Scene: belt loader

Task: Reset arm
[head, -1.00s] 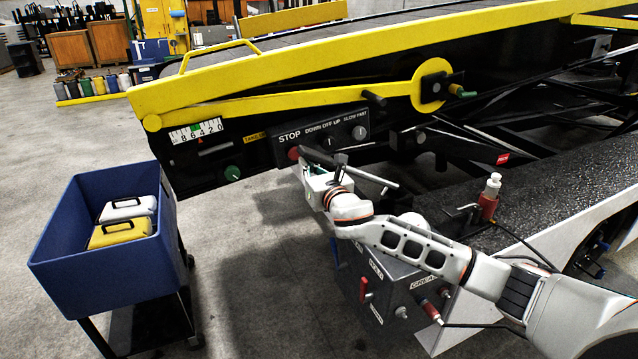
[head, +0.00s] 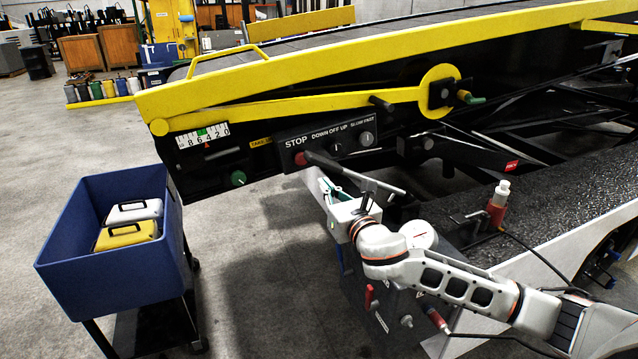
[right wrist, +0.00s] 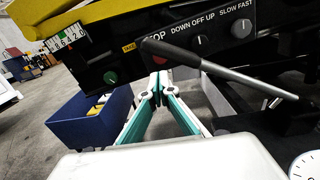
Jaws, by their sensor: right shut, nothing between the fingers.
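My right gripper (head: 322,181) is shut and empty. It is just below the black control panel (head: 330,142) on the belt loader's side. A lever with a dark grip (head: 328,164) and metal rod passes close above it; whether they touch is unclear. In the right wrist view, the two green-sided fingers of my right gripper (right wrist: 157,88) meet at their tips, with nothing between them. The lever (right wrist: 235,75) crosses above and to the right of them there. The red STOP button (head: 300,158) is partly behind the lever grip. My left gripper is not in view.
A blue bin (head: 105,285) on a dark cart holds a white case (head: 133,211) and a yellow case (head: 127,235). The loader's yellow rail (head: 300,72) runs above. A red-and-white bottle (head: 498,205) stands on the dark deck to the right. Floor between bin and arm is clear.

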